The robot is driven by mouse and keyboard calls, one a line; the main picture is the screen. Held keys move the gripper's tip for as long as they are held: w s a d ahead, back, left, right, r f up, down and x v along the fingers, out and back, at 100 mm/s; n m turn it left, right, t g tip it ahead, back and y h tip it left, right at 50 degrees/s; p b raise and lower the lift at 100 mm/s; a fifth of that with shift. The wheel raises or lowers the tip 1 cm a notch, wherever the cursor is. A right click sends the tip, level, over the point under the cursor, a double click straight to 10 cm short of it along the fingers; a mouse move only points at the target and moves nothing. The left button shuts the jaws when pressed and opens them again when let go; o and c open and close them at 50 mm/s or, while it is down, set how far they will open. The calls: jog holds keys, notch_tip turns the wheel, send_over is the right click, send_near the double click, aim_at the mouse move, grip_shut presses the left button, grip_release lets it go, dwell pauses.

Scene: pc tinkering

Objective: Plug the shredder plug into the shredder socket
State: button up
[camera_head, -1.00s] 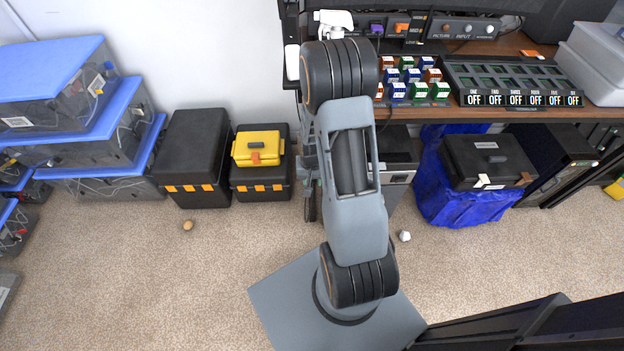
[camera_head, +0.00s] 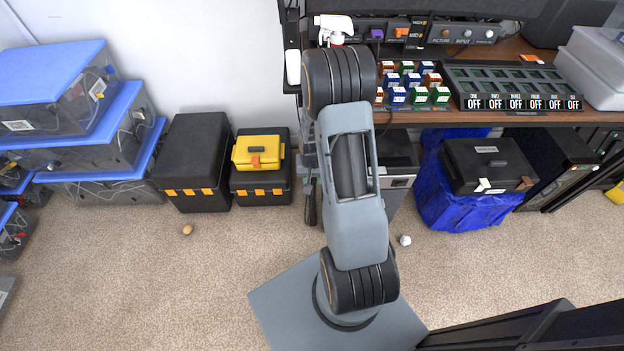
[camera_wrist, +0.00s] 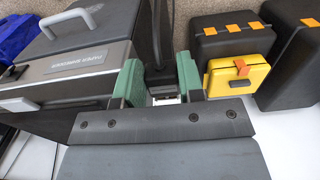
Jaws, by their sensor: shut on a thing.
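My gripper (camera_wrist: 158,62) shows in the wrist view with its two green finger pads closed on a dark plug (camera_wrist: 160,76). A black cable runs up from the plug. A small pale part with dark details (camera_wrist: 165,100) shows between the finger bases; I cannot tell whether it is the socket. The shredder (camera_wrist: 75,65), a grey and black box with a label and a light handle, stands just left of the gripper. In the head view the shredder (camera_head: 398,180) is partly behind my arm. The shredder socket is not clearly seen in either view.
A yellow toolbox (camera_wrist: 240,75) on a black case (camera_wrist: 232,47) stands right of the gripper. The desk edge (camera_head: 440,117) lies above the shredder. Blue-lidded bins (camera_head: 50,75) stand left.

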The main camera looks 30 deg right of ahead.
jog(key=shift+w+d, duration=0.15)
jog(key=shift+w, duration=0.2)
jog(key=o, duration=1.1)
jog(key=shift+r, duration=0.15)
notch_tip(320, 180, up, 5)
jog(key=p, duration=0.4)
